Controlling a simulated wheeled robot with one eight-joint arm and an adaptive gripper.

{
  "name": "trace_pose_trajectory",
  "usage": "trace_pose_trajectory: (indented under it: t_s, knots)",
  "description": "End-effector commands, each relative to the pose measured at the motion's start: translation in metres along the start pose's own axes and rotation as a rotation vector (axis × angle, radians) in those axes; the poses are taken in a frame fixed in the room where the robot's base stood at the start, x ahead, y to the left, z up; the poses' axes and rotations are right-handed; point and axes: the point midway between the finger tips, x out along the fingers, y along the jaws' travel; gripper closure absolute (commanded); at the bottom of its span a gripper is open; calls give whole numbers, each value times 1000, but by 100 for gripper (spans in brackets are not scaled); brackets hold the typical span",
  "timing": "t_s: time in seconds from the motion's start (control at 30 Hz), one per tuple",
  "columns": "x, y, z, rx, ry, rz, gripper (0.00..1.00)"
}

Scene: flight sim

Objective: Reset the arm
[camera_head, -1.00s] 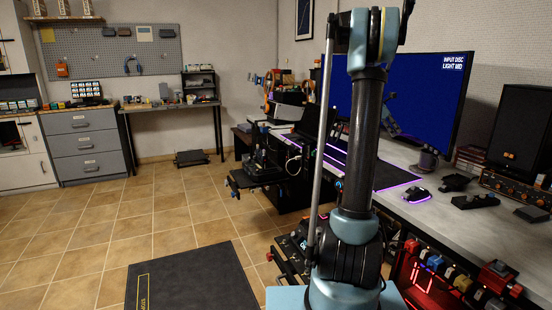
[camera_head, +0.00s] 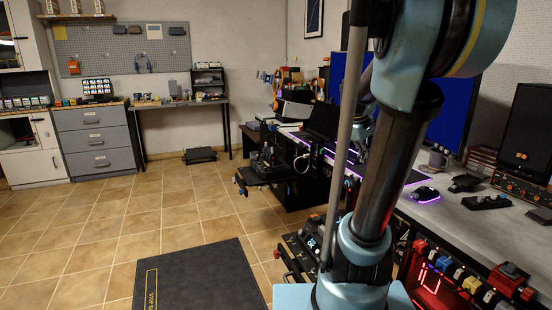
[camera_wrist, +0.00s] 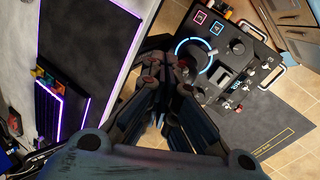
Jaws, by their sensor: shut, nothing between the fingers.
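My gripper (camera_wrist: 166,72) shows in the wrist view, pointing away from the camera with its fingertips together and nothing between them. Beyond its tips, to the right, is a black control panel (camera_wrist: 232,62) with a blue-lit ring, knobs and side handles. In the head view my arm rises at the right of centre and bends near the top; the gripper itself does not show there.
A desk (camera_head: 468,215) with a monitor (camera_head: 448,125), a mouse (camera_head: 425,193) and a speaker (camera_head: 524,142) stands on the right. The panel's rig also shows in the head view (camera_head: 305,245). A dark mat (camera_head: 195,275) lies on open tiled floor at left. Grey drawers (camera_head: 97,140) stand far back.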

Motion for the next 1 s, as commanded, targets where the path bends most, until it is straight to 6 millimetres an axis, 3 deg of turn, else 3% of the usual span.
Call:
trace_pose_trajectory:
  t_s: [0.1,0.6,0.8,1.0]
  knots:
    - [3,-43,12,91,35,-35,100]
    - [40,-205,57,486,123,-222,100]
    - [58,-248,69,599,130,-286,100]
    - [65,-263,72,642,130,-311,100]
